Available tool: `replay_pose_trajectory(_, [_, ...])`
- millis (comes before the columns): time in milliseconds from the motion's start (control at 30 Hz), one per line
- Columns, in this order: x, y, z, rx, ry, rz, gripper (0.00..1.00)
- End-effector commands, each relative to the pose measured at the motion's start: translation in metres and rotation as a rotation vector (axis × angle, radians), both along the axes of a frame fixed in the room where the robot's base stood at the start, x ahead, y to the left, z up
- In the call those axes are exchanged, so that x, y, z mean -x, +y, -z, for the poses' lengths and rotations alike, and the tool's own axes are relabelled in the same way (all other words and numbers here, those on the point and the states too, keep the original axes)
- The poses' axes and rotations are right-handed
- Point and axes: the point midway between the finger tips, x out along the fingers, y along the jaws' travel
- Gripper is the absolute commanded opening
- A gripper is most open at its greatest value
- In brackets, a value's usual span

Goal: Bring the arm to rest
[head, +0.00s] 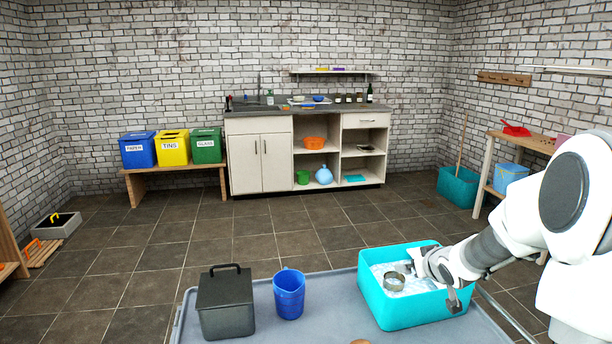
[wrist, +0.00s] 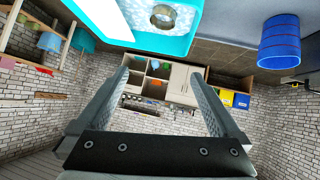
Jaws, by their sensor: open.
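My gripper (head: 434,280) is at the end of my arm, over the right part of a turquoise tub (head: 405,316). In the wrist view its two fingers (wrist: 160,78) are spread wide with nothing between them. A metal ring-shaped thing (head: 394,281) sits in the white contents of the tub, left of the gripper. The ring also shows in the wrist view (wrist: 163,16), beyond the fingertips and apart from them. My arm reaches in from the right of the head view, bent at the elbow.
A grey table (head: 330,300) bears the tub, a blue cup (head: 289,293) and a dark lidded box (head: 226,304). Behind are open tiled floor, a wall unit (head: 262,160) and several bins (head: 171,148). A wooden bench (head: 487,165) stands at the right.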

Motion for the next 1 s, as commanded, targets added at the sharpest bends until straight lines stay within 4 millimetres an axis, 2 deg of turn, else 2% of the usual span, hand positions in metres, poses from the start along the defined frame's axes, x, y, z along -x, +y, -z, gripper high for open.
replay_pose_trajectory(33, [0.01, 0.008, -0.023, 0.02, 0.015, 0.019, 1.0])
replay_pose_trajectory(200, [0.051, 0.026, -0.073, 0.046, 0.079, 0.107, 1.0])
replay_pose_trajectory(400, [0.113, 0.048, -0.121, 0.037, 0.147, 0.21, 1.0])
replay_pose_trajectory(467, [0.134, 0.054, -0.13, 0.029, 0.168, 0.234, 1.0])
replay_pose_trajectory(533, [0.159, 0.061, -0.134, 0.019, 0.193, 0.255, 1.0])
replay_pose_trajectory(667, [0.21, 0.076, -0.129, -0.003, 0.251, 0.261, 1.0])
replay_pose_trajectory(800, [0.261, 0.094, -0.116, -0.041, 0.315, 0.229, 1.0])
replay_pose_trajectory(1000, [0.322, 0.121, -0.096, -0.102, 0.397, 0.147, 1.0])
